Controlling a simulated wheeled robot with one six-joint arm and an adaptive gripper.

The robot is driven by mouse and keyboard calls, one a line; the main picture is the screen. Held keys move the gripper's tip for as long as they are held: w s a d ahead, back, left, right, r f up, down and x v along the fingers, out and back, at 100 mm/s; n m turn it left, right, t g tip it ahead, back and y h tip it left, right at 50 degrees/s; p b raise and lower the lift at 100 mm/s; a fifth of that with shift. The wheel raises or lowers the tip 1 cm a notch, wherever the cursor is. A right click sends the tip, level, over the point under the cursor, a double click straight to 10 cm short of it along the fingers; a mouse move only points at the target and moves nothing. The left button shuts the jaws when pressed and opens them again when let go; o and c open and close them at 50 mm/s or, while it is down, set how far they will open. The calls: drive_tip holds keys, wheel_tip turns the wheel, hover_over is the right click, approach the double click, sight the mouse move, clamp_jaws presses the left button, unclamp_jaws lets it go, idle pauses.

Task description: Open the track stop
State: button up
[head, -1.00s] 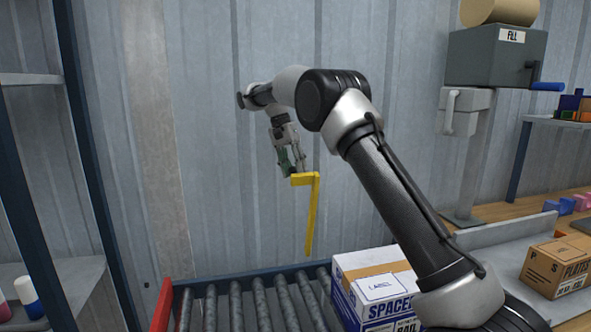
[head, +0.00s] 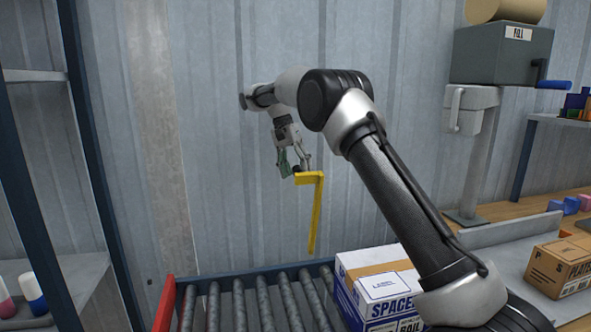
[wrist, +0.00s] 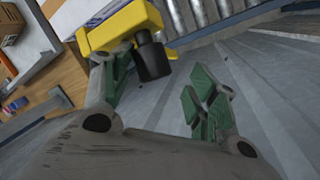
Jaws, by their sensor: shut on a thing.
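The track stop is a yellow bar (head: 317,215) with a short bent top, hanging upright above the roller conveyor in the head view. In the wrist view its yellow bracket (wrist: 120,25) is at the top, with a black knob (wrist: 153,60) sticking out toward my gripper. My gripper (head: 293,168) is at the bar's upper end, shut on the knob of the track stop. In the wrist view the green finger pads of my gripper (wrist: 158,90) stand on either side of the knob; the exact contact is hard to see.
The roller conveyor (head: 264,300) runs below, with a red end rail (head: 165,305) at left. A white and blue box (head: 378,285) stands on its right. A corrugated wall (head: 215,120) is behind my arm. A shelf (head: 75,265) is at left; a cardboard box (head: 560,268) is at right.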

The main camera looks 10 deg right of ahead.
drive_tip(key=v, duration=0.7)
drive_tip(key=shift+r, duration=0.2)
drive_tip(key=shift+w, duration=0.1)
